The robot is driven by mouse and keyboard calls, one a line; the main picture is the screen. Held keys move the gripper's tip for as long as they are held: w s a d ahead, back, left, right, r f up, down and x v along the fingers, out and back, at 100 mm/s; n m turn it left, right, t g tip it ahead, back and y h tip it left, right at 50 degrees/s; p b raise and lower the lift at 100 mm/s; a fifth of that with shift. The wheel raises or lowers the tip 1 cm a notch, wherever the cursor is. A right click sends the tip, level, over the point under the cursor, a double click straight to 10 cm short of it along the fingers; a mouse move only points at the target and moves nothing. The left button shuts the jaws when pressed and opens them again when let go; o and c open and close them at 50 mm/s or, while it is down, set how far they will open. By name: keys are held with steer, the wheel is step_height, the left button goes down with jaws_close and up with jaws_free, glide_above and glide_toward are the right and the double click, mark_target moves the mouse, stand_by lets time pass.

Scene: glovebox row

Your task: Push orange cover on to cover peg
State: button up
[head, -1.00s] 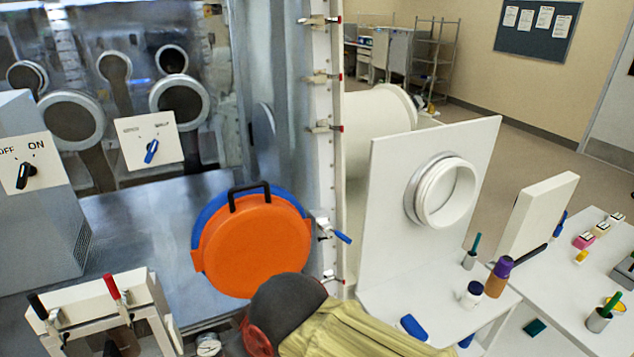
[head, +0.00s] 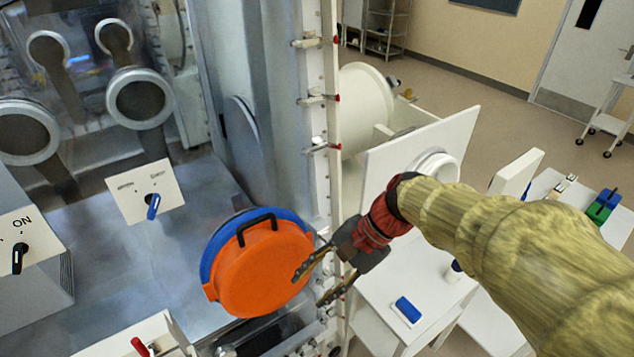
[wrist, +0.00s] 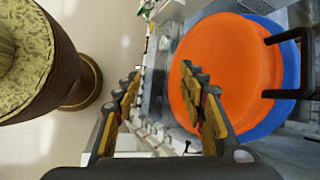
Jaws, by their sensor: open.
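The orange cover (head: 262,272) is a round disc with a black handle (head: 256,228) at its top. It stands in front of a blue disc (head: 209,262) whose rim shows at its upper left. The cover also shows in the wrist view (wrist: 228,50), with the blue rim (wrist: 280,118) to its right. My gripper (head: 309,283) is open and empty at the right edge of the cover. In the wrist view my gripper (wrist: 160,95) has its right finger overlapping the cover's face and its left finger off it. Whether they touch is unclear. I cannot make out the cover peg.
A white post with red-tipped clamps (head: 330,147) rises just behind my gripper. A white panel with a round port (head: 390,160) stands to the right. A blue-knobbed switch plate (head: 145,190) is at the left. A white table (head: 385,285) lies below my arm.

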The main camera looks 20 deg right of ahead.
steer(key=w+r+m+y+p, duration=0.3)
steer(key=w+r+m+p, duration=0.1)
steer(key=w+r+m, duration=0.1)
steer(key=m+t+y+p, duration=0.3)
steer(key=m+p, duration=0.1)
steer(key=m, duration=0.1)
glide_toward(276, 223)
steer(key=a, duration=0.1)
steer(key=x, duration=0.2)
steer(key=p+x, duration=0.1)
steer(key=x, duration=0.5)
steer(key=shift+w+f, duration=0.15)
steer(key=shift+f, duration=0.15)
steer(key=shift+d, duration=0.1)
steer(key=shift+c, duration=0.8)
steer(key=c, duration=0.9)
steer(key=shift+f, duration=0.1)
jaws_close()
steer(key=shift+f, duration=0.1)
